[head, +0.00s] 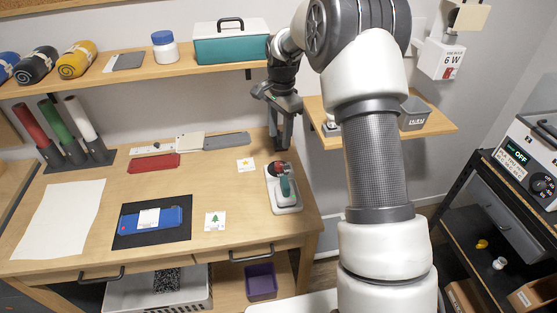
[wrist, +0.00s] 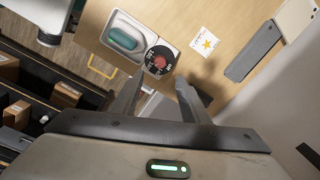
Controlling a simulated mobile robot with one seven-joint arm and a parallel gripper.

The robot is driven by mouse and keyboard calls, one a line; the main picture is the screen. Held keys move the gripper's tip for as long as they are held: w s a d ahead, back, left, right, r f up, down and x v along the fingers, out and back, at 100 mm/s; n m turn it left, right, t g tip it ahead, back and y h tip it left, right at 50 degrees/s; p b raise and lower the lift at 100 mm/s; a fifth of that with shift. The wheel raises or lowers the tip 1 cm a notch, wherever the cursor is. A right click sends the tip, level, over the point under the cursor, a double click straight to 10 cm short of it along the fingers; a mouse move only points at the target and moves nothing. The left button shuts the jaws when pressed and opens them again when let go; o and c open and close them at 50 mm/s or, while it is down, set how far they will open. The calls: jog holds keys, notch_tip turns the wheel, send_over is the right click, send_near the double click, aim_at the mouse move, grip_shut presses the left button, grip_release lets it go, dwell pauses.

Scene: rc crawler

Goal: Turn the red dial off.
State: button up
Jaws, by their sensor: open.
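The red dial (wrist: 160,62) sits at the centre of a black marked disc at one end of a white base (wrist: 113,20). A rounded teal part (wrist: 124,38) lies on the same base. In the head view the base (head: 287,208) stands near the table's right edge, with the dial (head: 276,169) at its far end, partly visible, and the teal part in front. My gripper (wrist: 159,84) is open and empty, pointing down. In the head view my gripper (head: 282,146) hangs just behind and above the dial. No contact shows. The dial's setting is too small to read.
A star card (head: 246,165) and a tree card (head: 215,222) lie left of the base. A grey bar (head: 227,141) lies along the table's back. A wall shelf (head: 443,128) is close on the right. A device with an "OFF" display (head: 518,153) stands far right.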

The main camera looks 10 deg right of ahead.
aim_at(279, 164)
jog(key=f, duration=1.1)
jog(key=shift+w+f+p, duration=0.25)
jog(key=shift+f+p, duration=0.05)
jog(key=shift+p, duration=0.05)
jog(key=shift+c, duration=0.3)
grip_shut()
